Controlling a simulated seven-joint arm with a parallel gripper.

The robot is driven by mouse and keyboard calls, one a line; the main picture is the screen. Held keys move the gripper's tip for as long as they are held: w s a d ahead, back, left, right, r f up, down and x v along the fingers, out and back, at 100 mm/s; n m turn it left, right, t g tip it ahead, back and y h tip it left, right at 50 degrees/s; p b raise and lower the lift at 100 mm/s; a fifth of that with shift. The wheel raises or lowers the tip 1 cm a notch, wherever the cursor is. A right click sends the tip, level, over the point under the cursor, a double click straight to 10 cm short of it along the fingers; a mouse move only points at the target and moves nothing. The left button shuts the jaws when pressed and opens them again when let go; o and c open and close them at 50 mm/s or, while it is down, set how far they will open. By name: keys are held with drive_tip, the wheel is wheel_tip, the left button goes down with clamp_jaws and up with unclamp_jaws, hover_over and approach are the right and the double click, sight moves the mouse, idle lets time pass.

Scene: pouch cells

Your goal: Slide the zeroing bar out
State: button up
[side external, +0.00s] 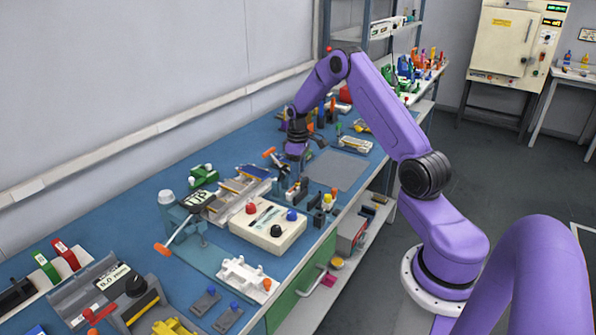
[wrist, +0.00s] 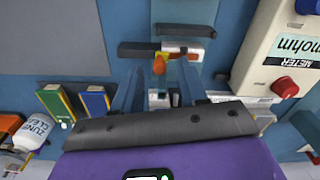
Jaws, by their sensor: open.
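My gripper (wrist: 160,70) is open and points down, its two fingers apart. In the side external view my gripper (side external: 292,168) is low over the bench, behind the meter. Between and just beyond the fingertips in the wrist view is a small fixture (wrist: 182,49) with white and red parts. An orange-yellow piece (wrist: 159,64) stands at its left side, between the fingers. A dark bar (wrist: 138,49) extends left from the fixture. I cannot tell for certain which piece is the zeroing bar. Nothing is visibly gripped, and finger contact is unclear.
The cream mohm meter (side external: 268,226) has red and blue knobs and also shows at right in the wrist view (wrist: 268,50). Green and blue blocks (wrist: 56,101) (wrist: 94,101) and a white bottle (wrist: 38,128) stand at lower left. A flat grey mat (side external: 336,170) is clear.

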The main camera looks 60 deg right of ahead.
drive_tip(key=shift+f, duration=0.35)
drive_tip(key=shift+c, duration=0.2)
clamp_jaws()
drive_tip(key=shift+d, duration=3.1)
drive_tip(key=shift+o, duration=0.2)
unclamp_jaws()
drive_tip(key=shift+d, duration=0.1)
drive_tip(key=shift+r, duration=0.15)
